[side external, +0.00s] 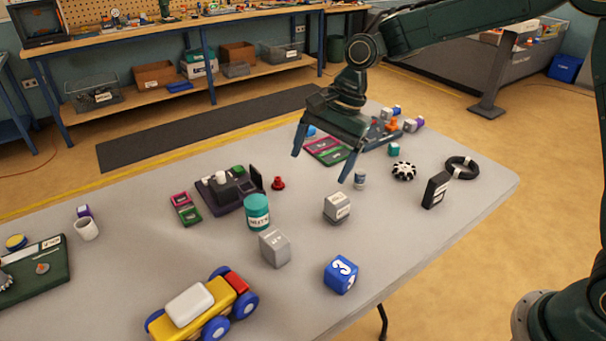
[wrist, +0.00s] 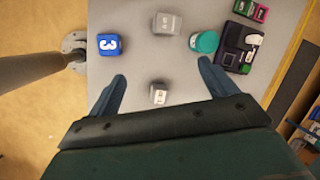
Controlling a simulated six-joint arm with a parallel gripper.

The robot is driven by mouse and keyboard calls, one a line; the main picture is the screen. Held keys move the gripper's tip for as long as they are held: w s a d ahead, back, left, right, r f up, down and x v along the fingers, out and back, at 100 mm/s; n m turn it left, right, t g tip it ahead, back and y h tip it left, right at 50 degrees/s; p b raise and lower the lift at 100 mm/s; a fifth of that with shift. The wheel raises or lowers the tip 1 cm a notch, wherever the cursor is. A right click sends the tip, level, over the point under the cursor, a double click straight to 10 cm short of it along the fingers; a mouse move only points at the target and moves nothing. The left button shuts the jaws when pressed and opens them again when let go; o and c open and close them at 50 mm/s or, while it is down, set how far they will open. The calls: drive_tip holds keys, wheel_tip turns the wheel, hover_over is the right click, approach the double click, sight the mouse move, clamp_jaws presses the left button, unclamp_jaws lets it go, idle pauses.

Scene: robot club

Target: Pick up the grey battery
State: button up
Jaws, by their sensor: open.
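A grey box-shaped block (side external: 274,247) with a small dark label stands on the table; it also shows at the top of the wrist view (wrist: 167,23). A lighter grey block (side external: 337,207) with a label stands behind it; in the wrist view it shows between my fingers (wrist: 158,94). I cannot read the labels, so I cannot tell which is the grey battery. My gripper (side external: 321,167) is open, empty and above the table, beyond both blocks in the side view. Its spread fingers also show in the wrist view (wrist: 162,70).
A teal jar (side external: 257,212) stands beside the grey block. A blue cube (side external: 341,274) sits near the front edge, with a toy truck (side external: 203,308) to its left. A dark device (side external: 228,189), a small cylinder (side external: 360,181) and a black box (side external: 436,190) are nearby.

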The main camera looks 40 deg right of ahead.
sight(275, 236)
drive_tip(key=shift+w+a+f+m+g+y, duration=0.2)
drive_tip(key=shift+w+a+f+m, duration=0.85)
drive_tip(key=shift+f, duration=2)
drive_tip(key=shift+w+a+f+m+g+y, duration=0.1)
drive_tip(key=shift+w+a+f+m+g, duration=0.25)
drive_tip(key=shift+a+f, duration=2.1)
drive_tip(key=shift+w+a+f+m+g+y, duration=0.2)
drive_tip(key=shift+w+a+f+m, duration=0.45)
drive_tip(key=shift+f, duration=3.05)
drive_tip(key=shift+f, duration=0.1)
drive_tip(key=shift+x, duration=2.5)
drive_tip(key=shift+s, duration=0.15)
drive_tip(key=shift+c, duration=0.3)
drive_tip(key=c, duration=1.3)
drive_tip(key=shift+r, duration=0.2)
